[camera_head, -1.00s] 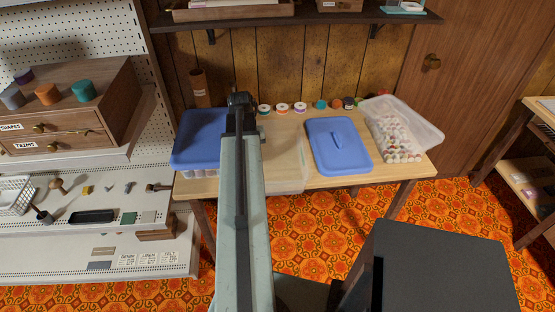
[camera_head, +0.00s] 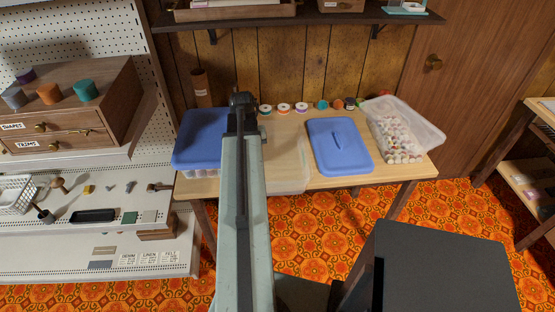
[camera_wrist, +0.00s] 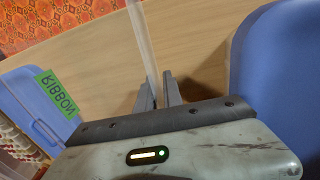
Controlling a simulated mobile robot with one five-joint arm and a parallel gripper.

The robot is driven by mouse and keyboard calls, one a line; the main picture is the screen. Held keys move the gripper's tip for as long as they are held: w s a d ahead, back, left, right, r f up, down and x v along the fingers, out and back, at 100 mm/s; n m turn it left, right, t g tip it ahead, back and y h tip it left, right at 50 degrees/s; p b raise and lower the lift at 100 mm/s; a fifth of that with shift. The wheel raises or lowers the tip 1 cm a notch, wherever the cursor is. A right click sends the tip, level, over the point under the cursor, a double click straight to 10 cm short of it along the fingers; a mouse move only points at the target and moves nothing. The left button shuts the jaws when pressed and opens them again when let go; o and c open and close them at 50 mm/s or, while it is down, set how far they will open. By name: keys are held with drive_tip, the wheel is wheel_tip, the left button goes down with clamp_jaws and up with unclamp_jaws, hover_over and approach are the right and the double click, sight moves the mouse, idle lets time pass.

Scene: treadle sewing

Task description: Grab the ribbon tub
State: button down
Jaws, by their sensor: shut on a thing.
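My gripper (camera_wrist: 158,92) is shut on a thin, clear upright strip (camera_wrist: 143,40) in the wrist view, which looks like the wall of a clear tub. In the head view a low clear tub (camera_head: 290,170) lies on the table, partly behind my arm; my fingers are hidden there. In the wrist view a blue lid (camera_wrist: 28,95) with a green "RIBBON" label (camera_wrist: 57,91) is at the left, apart from my fingers. I cannot tell which blue lid this is in the head view.
A blue-lidded tub (camera_head: 203,135) stands left of my arm. A blue lid (camera_head: 340,150) lies right of the clear tub. A tilted clear tub (camera_head: 415,122) with small pale pieces is at the right. Several spools (camera_head: 301,107) line the back. A shelf (camera_head: 290,22) hangs above.

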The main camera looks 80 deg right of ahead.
wheel_tip(320, 180, up, 10)
drive_tip(key=p, duration=1)
drive_tip(key=shift+r, duration=0.15)
